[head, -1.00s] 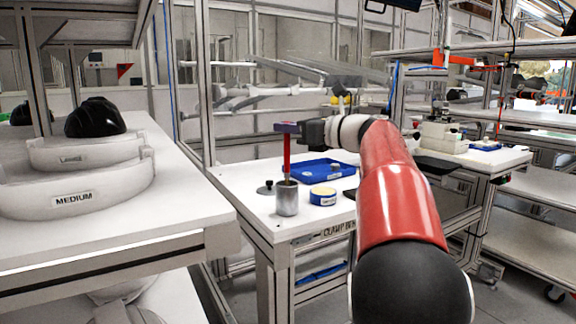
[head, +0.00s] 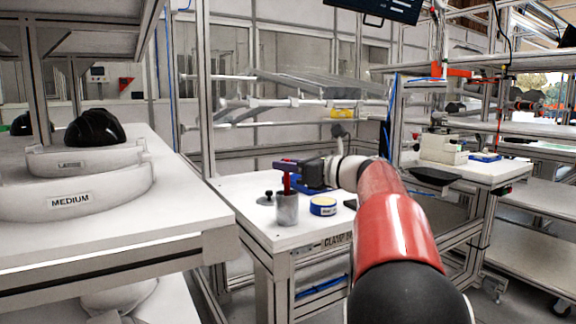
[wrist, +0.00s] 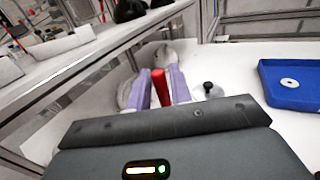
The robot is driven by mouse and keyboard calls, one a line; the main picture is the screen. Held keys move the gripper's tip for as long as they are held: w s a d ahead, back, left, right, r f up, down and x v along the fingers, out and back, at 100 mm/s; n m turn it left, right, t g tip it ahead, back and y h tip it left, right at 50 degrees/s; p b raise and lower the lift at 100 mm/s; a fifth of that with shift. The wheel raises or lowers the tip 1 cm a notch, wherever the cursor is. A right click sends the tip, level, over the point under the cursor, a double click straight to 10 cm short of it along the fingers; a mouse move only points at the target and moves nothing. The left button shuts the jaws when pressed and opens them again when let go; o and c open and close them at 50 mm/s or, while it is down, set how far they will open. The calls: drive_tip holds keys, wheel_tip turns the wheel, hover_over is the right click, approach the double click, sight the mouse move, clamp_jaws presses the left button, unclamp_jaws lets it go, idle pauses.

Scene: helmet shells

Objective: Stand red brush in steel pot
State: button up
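The steel pot (head: 287,210) stands upright on the white clamp table, near its left front corner. The red brush (head: 287,184) stands roughly upright with its lower end inside the pot, hidden by the wall. My gripper (head: 287,165) is just above the pot and looks shut on the brush's red handle. In the wrist view, the red handle (wrist: 160,88) stands between my two purple fingers. The pot's rim shows greyish beyond the fingers, partly hidden.
A blue tray (wrist: 290,85) lies behind. A shelf with helmet shells and a MEDIUM label (head: 72,200) stands at left.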

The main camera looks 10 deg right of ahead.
drive_tip(key=shift+o, duration=1.1)
drive_tip(key=shift+r, duration=0.2)
drive_tip(key=v, duration=1.2)
